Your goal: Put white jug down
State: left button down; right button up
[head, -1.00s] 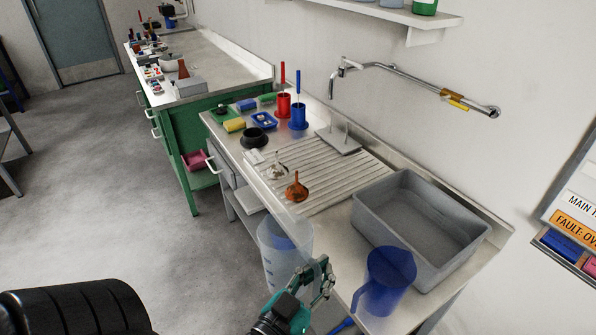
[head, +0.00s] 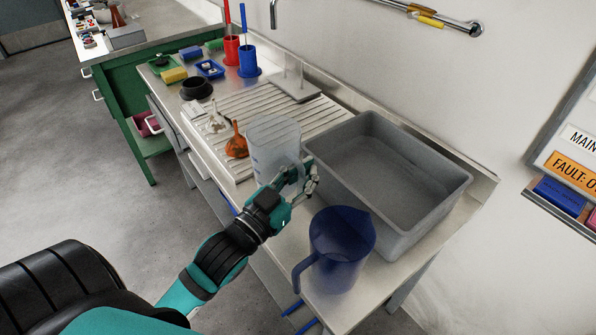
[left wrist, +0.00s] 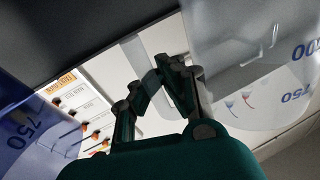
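The white jug (head: 272,135), translucent and upright, is at the drainboard's near end, left of the grey basin. It also shows at the right of the left wrist view (left wrist: 240,60). My left gripper (head: 303,178) is at the jug's right near side, shut on its handle; the fingers partly hide the grip. In the left wrist view the fingers (left wrist: 165,85) are close together beside the jug. I cannot tell whether the jug's base touches the bench. My right gripper is not in view.
A blue jug (head: 342,245) stands on the bench's near end, right of my gripper. The grey basin (head: 385,180) is behind. An orange funnel (head: 237,146) and white funnel (head: 216,122) stand left of the white jug. The ribbed drainboard (head: 262,98) has bare room behind.

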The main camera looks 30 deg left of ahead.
pick_arm(q)
jog(key=shift+s+f, duration=0.1)
jog(key=shift+f, duration=0.85)
notch_tip(320, 180, down, 4)
jog(key=shift+r+b, duration=0.1)
jog(key=shift+b, duration=0.3)
jog(key=c, duration=1.5)
grip_release()
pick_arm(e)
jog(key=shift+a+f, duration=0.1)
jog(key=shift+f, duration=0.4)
